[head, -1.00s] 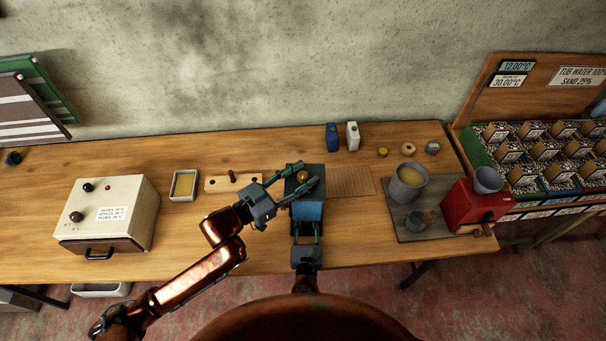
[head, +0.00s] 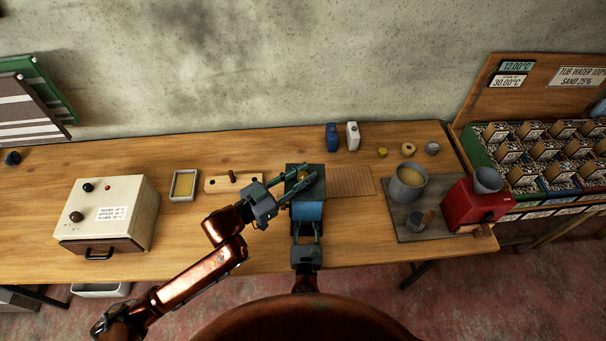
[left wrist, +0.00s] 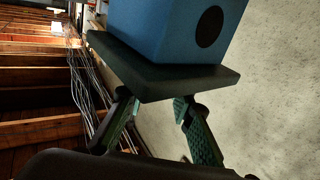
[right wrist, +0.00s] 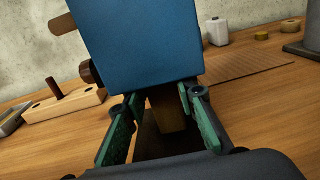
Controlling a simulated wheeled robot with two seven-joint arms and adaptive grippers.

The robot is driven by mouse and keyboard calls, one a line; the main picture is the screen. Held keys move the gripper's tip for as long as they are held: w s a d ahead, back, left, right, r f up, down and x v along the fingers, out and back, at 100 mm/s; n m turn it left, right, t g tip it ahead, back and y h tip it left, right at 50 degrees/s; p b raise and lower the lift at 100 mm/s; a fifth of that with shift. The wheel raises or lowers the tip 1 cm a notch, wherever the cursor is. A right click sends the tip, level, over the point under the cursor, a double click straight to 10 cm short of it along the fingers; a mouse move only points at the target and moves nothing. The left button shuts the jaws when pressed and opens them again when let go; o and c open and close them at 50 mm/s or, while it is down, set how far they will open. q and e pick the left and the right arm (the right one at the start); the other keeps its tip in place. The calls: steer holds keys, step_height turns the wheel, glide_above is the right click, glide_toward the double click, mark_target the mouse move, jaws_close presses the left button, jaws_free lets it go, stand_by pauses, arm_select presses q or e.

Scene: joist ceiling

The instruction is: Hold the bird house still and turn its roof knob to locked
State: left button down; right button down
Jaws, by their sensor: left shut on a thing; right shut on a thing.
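The bird house (head: 307,211) has a blue body and a dark green flat roof (head: 317,170). A brass-coloured round knob (head: 303,176) is on the roof. My left gripper (head: 301,180) is shut on the knob, one finger on each side. In the left wrist view the roof slab (left wrist: 165,75) and the blue body with a round dark hole show beyond its fingers; the knob is hidden there. My right gripper (head: 306,226) is shut on the bird house from the front. In the right wrist view its fingers flank a brown post (right wrist: 170,108) under the blue body (right wrist: 138,45).
A wooden block with a peg (head: 233,182) and a shallow tray (head: 184,185) lie left of the house. A ribbed wooden mat (head: 350,181) is to its right. A cream box (head: 110,210), a metal pot (head: 408,182) and a red machine (head: 474,203) stand farther out.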

arm_select(q)
steer(key=shift+d, duration=0.1)
steer(key=shift+s+n+t, duration=0.1)
steer(key=shift+n+t, duration=0.2)
steer(key=shift+t, duration=0.1)
steer(key=shift+n+t+y, duration=0.4)
steer(key=shift+y, duration=0.1)
steer(key=c, duration=1.6)
jaws_free()
steer(key=shift+a, duration=0.25)
steer(key=v, duration=1.1)
steer(key=shift+s+a, duration=0.2)
steer(key=shift+s, duration=0.15)
